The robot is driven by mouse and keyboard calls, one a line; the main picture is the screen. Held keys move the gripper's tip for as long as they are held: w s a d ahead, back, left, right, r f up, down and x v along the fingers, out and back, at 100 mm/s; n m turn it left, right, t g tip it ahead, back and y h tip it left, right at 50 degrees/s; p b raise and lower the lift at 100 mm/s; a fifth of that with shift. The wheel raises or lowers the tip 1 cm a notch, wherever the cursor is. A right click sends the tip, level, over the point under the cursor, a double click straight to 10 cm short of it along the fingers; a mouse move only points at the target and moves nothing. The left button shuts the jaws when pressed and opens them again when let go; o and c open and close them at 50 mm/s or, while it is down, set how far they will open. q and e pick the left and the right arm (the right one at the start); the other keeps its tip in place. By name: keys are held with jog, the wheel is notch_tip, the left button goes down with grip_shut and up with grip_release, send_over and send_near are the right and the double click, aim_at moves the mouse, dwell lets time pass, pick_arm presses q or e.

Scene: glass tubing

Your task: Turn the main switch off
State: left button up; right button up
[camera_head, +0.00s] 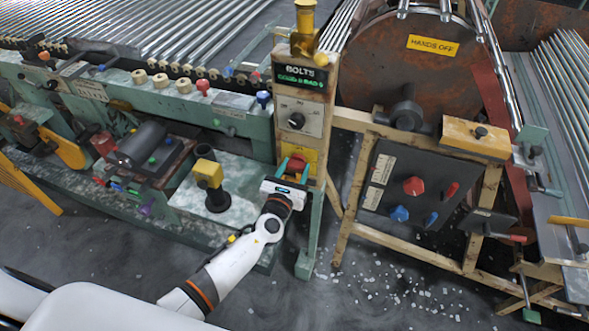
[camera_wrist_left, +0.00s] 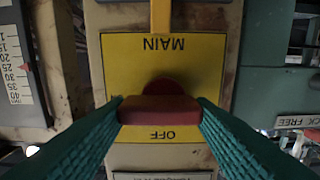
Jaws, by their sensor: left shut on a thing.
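The main switch is a red handle (camera_wrist_left: 158,110) with a round red hub on a yellow plate (camera_wrist_left: 210,70), in the left wrist view. The plate reads MAIN and OFF, upside down in this picture. The handle lies level across the plate, on the OFF side of the hub and next to that word. In the head view the red handle (camera_head: 297,162) shows on a wooden post. My left gripper (camera_wrist_left: 159,106), with green fingers, is shut on the handle from both sides; its white body (camera_head: 285,188) shows just below in the head view. My right gripper is not in view.
Above the switch, the post carries a dial panel (camera_head: 297,118) and a black BOLTS display (camera_head: 300,76). A yellow-topped post (camera_head: 208,175) stands left of my left gripper. A dark panel with red and blue knobs (camera_head: 410,186) is at the right. Speckled floor lies in front.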

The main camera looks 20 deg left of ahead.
pick_arm(q)
jog(key=n+b, duration=0.2)
jog(key=n, duration=0.1)
jog(key=shift+a+f+n+b, duration=0.1)
jog(key=shift+n+b, duration=0.25)
jog(key=shift+n, duration=0.05)
jog(key=n+b, duration=0.2)
jog(key=n, duration=0.3)
jog(key=shift+a+b, duration=0.1)
jog(key=shift+b, duration=0.25)
jog(key=n+b, duration=0.1)
jog(key=n, duration=0.4)
jog(key=shift+a, duration=0.1)
jog(key=shift+n+b, duration=0.55)
jog(key=shift+n, duration=1.45)
jog(key=o, duration=1)
